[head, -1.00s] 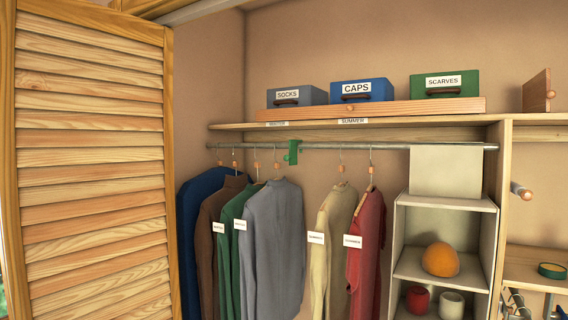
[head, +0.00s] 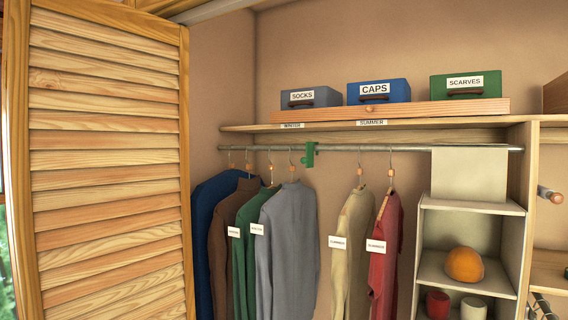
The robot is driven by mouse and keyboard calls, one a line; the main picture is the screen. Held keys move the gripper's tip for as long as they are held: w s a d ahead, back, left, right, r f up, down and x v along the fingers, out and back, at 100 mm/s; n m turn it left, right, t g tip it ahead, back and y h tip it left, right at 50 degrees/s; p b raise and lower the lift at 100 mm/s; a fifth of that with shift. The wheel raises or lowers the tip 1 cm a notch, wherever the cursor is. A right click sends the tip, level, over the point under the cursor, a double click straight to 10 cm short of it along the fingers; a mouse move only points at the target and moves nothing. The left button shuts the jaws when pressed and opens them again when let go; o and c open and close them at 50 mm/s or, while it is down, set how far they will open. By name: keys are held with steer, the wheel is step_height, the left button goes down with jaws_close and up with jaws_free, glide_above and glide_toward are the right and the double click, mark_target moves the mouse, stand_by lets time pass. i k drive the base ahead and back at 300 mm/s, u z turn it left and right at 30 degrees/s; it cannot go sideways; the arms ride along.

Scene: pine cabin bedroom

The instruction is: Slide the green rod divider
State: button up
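The green rod divider (head: 310,154) hangs on the grey closet rod (head: 400,148). It sits just right of the grey garment (head: 288,240), with a gap between it and the cream garment (head: 353,245) to its right. The shelf edge above bears a "WINTER" label (head: 292,126) on the left and a "SUMMER" label (head: 371,123) further right; the divider is between them. My gripper is not in view.
A louvred door (head: 105,170) stands open at the left. Several tagged garments hang left of the divider; the cream one and a red one (head: 386,250) hang right. A hanging organiser (head: 470,205) fills the rod's right end. Labelled boxes (head: 378,91) stand above the shelf.

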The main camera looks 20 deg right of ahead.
mark_target(309, 160)
steer(key=u, duration=0.05)
steer(key=i, duration=0.9)
